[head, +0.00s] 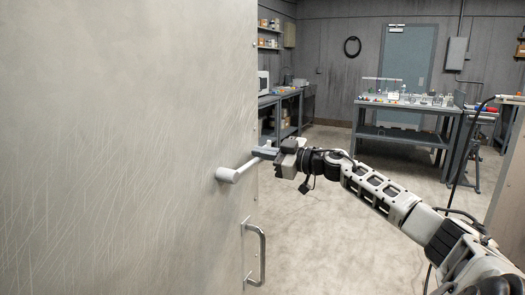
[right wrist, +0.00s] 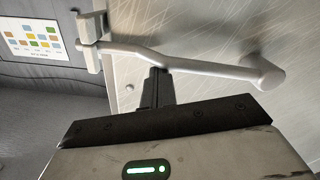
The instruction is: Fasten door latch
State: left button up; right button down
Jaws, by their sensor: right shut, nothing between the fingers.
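The door (head: 120,150) is a large pale scratched panel filling the left of the head view. Its latch (head: 232,173) is a grey lever with a rounded end, reaching toward the door's free edge. In the right wrist view the latch lever (right wrist: 205,68) runs across the top to a bracket-like piece (right wrist: 90,27) at the door's edge. My right gripper (head: 264,152) is shut and empty at the lever, near the door edge. In the right wrist view its fingers (right wrist: 157,76) end right at the lever; I cannot tell whether they touch it. My left gripper is out of view.
A D-shaped pull handle (head: 261,255) is fixed low on the door near its edge. Beyond stand a workbench (head: 410,105) with small items, a side counter (head: 280,96) and a far blue-grey door (head: 408,60). The floor (head: 335,235) between is clear.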

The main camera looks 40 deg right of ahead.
aim_at(245, 137)
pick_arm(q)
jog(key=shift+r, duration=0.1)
pick_arm(e)
jog(key=shift+f, duration=0.15)
